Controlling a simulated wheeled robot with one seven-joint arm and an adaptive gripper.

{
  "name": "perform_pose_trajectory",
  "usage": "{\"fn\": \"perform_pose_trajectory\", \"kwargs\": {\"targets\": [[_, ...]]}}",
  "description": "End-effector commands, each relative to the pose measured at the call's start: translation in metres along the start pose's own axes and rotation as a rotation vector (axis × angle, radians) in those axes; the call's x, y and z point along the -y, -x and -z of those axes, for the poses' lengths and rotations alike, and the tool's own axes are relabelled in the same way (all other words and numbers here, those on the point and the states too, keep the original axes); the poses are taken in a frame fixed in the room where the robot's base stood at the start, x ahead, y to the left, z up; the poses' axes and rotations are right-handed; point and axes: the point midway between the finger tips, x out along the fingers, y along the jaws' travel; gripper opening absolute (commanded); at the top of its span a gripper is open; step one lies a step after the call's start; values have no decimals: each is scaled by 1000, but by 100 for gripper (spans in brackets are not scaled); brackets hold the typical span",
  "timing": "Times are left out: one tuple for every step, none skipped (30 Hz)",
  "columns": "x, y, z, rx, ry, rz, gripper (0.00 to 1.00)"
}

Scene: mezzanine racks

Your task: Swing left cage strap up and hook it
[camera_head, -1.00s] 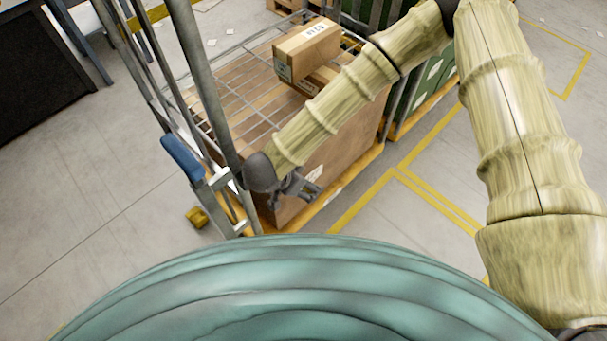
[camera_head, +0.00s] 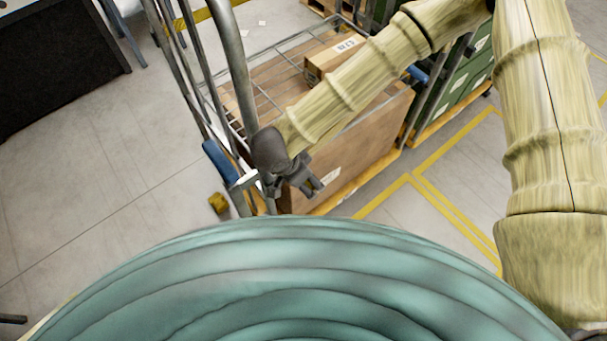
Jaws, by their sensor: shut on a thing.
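The roll cage has grey metal posts (camera_head: 236,70) on its left side and holds a large brown carton (camera_head: 352,150). My gripper (camera_head: 313,185) is in front of the carton's front face, just right of the left front post. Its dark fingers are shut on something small. This is likely the left cage strap, but the fingers and wrist hide it and I cannot make out its outline. A blue piece (camera_head: 219,160) sits low on the left post, left of my wrist and apart from the fingers. The hook is not discernible.
A smaller carton (camera_head: 331,58) with a label lies on top, partly behind my arm. Green crates (camera_head: 458,88) stand at the right. A yellow block (camera_head: 218,203) is on the floor by the left post.

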Motion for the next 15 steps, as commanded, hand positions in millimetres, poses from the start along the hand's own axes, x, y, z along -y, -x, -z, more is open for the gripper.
{"fn": "perform_pose_trajectory", "kwargs": {"targets": [[-5,4,2,-1,3,-8,36],[-4,5,2,0,3,-8,36],[-4,6,1,1,3,-7,36],[-4,6,2,1,3,-7,36],[-4,6,2,1,3,-6,36],[-4,7,2,1,3,-6,36],[-4,7,2,1,3,-5,36],[-4,7,2,1,3,-5,36],[-3,8,2,1,4,-4,36],[-3,8,2,1,4,-4,36],[-3,8,2,1,4,-3,36],[-3,9,2,1,4,-2,36],[-2,9,2,1,4,-2,36],[-2,10,2,1,4,-1,83],[-2,10,2,1,3,-1,90]]}}
